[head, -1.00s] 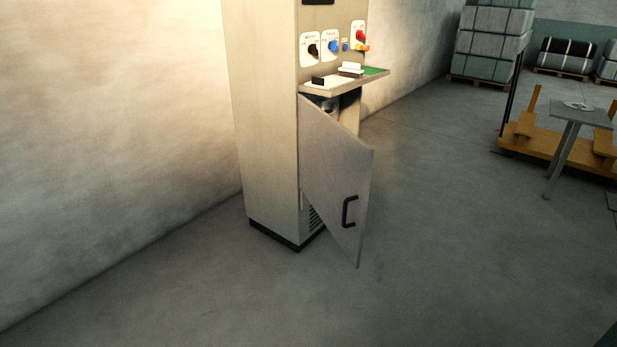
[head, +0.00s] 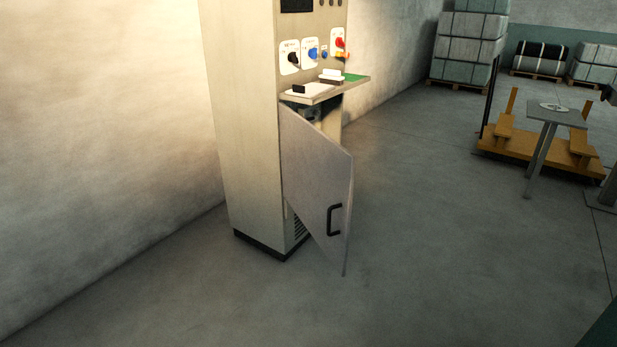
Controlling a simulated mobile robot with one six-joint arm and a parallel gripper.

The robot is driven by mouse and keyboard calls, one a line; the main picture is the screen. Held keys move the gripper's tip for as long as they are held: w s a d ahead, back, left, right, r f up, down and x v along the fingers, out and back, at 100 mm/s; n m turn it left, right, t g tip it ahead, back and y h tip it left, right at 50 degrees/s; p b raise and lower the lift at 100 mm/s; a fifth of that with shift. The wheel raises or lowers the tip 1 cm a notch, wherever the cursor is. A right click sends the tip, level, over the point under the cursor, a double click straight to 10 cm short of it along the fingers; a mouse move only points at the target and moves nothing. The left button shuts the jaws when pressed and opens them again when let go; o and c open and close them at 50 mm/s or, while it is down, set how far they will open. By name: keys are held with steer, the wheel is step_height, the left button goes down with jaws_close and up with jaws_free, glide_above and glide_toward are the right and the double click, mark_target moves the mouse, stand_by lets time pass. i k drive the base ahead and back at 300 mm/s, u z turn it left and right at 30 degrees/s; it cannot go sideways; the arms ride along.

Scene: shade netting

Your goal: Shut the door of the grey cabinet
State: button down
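The grey cabinet (head: 243,150) stands upright against the wall, left of the middle in the head view. Its lower door (head: 312,170) is open and swings out toward the right front, hinged on the near front edge. A black handle (head: 334,220) sits on the door's outer face near its free edge. Part of the dark inside shows above the door's top edge. My gripper is not in view.
A shelf (head: 318,94) with small items juts out above the door, below knobs and a red switch (head: 340,43). A grey table (head: 557,115) and an orange platform (head: 520,145) stand at right. Wrapped bales (head: 467,50) stand at the back. The floor before the door is clear.

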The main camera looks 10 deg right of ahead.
mark_target(318, 172)
steer(key=i, duration=0.85)
steer(key=u, duration=0.05)
